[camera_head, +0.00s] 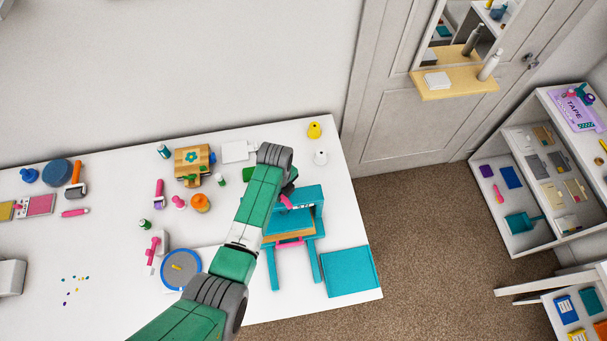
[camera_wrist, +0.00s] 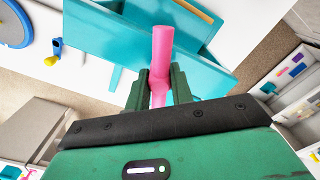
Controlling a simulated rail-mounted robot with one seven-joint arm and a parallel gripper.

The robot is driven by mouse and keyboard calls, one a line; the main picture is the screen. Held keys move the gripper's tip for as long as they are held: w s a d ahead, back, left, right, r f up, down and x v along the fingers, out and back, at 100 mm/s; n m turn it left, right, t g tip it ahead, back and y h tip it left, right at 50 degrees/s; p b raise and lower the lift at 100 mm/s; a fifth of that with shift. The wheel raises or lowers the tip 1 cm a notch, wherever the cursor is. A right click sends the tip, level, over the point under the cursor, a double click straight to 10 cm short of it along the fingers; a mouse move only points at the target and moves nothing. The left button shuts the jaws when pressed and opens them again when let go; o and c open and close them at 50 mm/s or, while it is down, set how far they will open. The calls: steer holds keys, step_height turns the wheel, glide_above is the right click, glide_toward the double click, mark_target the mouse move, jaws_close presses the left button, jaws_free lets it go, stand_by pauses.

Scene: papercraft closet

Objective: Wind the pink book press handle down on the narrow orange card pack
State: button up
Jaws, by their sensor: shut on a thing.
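The teal book press (camera_head: 307,197) stands at the right end of the white table, below my wrist in the head view. Its teal top also fills the upper middle of the wrist view (camera_wrist: 120,35). The pink press handle (camera_wrist: 161,55) runs between my gripper's fingers in the wrist view. My gripper (camera_wrist: 160,85) is shut on it. In the head view a small piece of the pink handle (camera_head: 286,201) shows beside my arm. A pink bar (camera_head: 289,243) crosses the front of the press. I cannot make out the narrow orange card pack; the arm and press hide much there.
A teal board (camera_head: 349,271) lies at the table's front right corner. A round grey-blue mat (camera_head: 181,269) lies left of my arm. A wooden box (camera_head: 191,161), an orange ball (camera_head: 201,203) and small bottles stand behind. A white shelf (camera_head: 540,165) stands far right.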

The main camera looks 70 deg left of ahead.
steer(key=o, duration=0.6)
step_height(320, 180, up, 4)
steer(key=p, duration=0.3)
steer(key=shift+r, duration=1)
steer(key=shift+o, duration=1.4)
steer(key=shift+r, duration=0.1)
steer(key=shift+r, duration=2.9)
